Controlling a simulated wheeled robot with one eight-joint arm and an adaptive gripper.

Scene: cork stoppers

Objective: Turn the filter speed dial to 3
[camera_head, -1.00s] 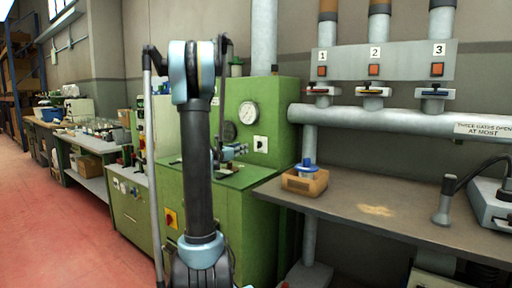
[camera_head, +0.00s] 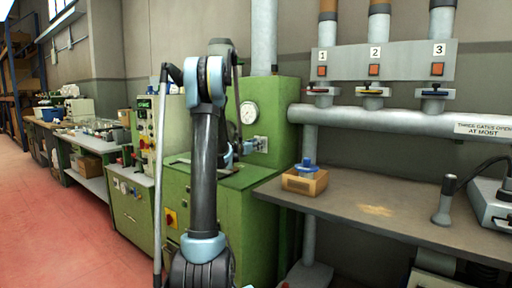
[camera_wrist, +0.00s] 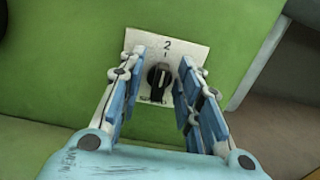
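The dial (camera_wrist: 159,75) is a black knob on a white plate (camera_wrist: 172,42) on the green machine. The number 2 shows above it; other marks on the plate are too small or covered to read. My gripper (camera_wrist: 160,72) is open in the wrist view, with one blue-padded finger on each side of the knob and gaps between. I cannot tell how deep the fingertips reach. In the head view my gripper (camera_head: 256,145) is at the green machine's (camera_head: 272,110) front face, in front of the plate, which it mostly hides.
A round gauge (camera_head: 249,113) sits above the dial plate. To the right, a bench (camera_head: 400,215) carries a cardboard box (camera_head: 305,182) with a blue-topped object. Pipes with switches numbered 1, 2 and 3 (camera_head: 438,69) are on the wall.

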